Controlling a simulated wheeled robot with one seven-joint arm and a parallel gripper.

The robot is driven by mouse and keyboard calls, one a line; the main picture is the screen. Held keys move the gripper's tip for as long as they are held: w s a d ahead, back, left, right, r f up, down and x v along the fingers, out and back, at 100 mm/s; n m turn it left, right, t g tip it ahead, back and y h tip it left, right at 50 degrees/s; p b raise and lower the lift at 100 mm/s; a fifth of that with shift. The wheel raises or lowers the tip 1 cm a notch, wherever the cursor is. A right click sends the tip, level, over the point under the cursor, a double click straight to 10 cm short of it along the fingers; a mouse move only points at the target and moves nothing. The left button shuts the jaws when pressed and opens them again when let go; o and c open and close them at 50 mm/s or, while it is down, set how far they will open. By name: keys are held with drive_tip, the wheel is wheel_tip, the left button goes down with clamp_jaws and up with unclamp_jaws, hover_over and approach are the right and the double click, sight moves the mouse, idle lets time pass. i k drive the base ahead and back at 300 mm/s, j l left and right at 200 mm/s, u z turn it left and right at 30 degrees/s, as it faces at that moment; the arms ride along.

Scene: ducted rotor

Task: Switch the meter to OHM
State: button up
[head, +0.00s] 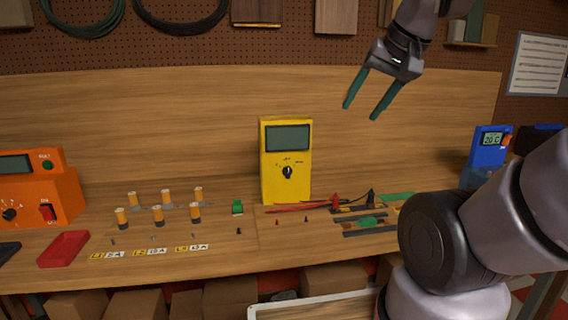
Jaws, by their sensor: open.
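The yellow meter (264,178) stands upright at the back of the wooden bench, near the middle of the head view. It has a dark grey screen (288,138) at the top and a round black knob (287,172) below it. Small markings surround the knob, too small to read, so I cannot tell its setting. My gripper (361,112) is open and empty, its two green fingers pointing down. It is above and to the right of the meter, apart from it.
Red and black probes (335,202) lie right of the meter's foot. Several orange-and-black cylinders (157,215) stand to the left. An orange device (40,190) is at far left, with a red tray (63,249) beside it. A blue device (487,150) stands right.

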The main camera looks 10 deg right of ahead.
sight(286, 172)
drive_tip(key=j+u, duration=0.25)
drive_tip(key=j, duration=0.45)
drive_tip(key=i+j+u, duration=0.1)
drive_tip(key=j+u, duration=0.15)
drive_tip(key=j, duration=0.4)
